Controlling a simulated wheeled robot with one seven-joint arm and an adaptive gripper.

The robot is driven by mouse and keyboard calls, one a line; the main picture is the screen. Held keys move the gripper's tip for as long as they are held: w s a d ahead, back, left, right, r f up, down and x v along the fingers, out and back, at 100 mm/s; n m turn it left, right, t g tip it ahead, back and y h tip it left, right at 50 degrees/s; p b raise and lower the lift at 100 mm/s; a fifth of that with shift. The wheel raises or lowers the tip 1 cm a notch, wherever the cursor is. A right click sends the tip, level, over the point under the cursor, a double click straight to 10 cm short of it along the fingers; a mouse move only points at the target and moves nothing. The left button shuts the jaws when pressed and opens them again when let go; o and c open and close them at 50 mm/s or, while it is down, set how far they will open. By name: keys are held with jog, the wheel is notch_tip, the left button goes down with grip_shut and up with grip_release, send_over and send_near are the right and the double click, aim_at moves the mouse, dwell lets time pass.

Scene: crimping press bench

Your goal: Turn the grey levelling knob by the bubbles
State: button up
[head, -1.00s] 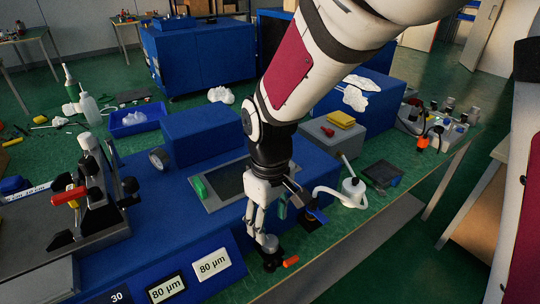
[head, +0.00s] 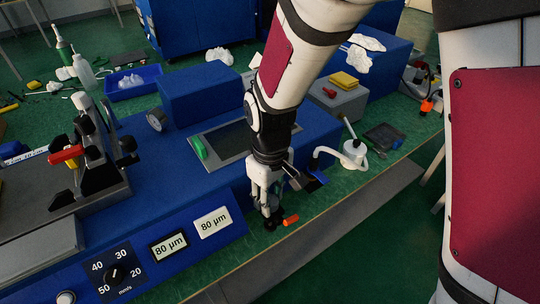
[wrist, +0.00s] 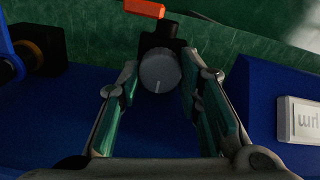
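A round grey knob (wrist: 158,72) with a pale index mark sits on a black mount at the top middle of the wrist view. My gripper (wrist: 158,86) is open, its green-padded fingers on the left and right of the knob; gaps show, and contact cannot be made out. In the head view my gripper (head: 267,208) points down at the bench's front edge, beside an orange handle (head: 291,220). There the fingers largely hide the knob. I cannot make out the level bubbles in either view.
A grey-framed dark plate (head: 232,147) lies behind my gripper.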

jog(key=shift+n, duration=0.4)
jog(key=n+b, duration=0.1)
jog(key=n, duration=0.2)
jog(key=shift+n, duration=2.5)
jog(key=shift+p, duration=0.3)
jog(key=o, duration=1.2)
jog(key=shift+w, duration=0.1)
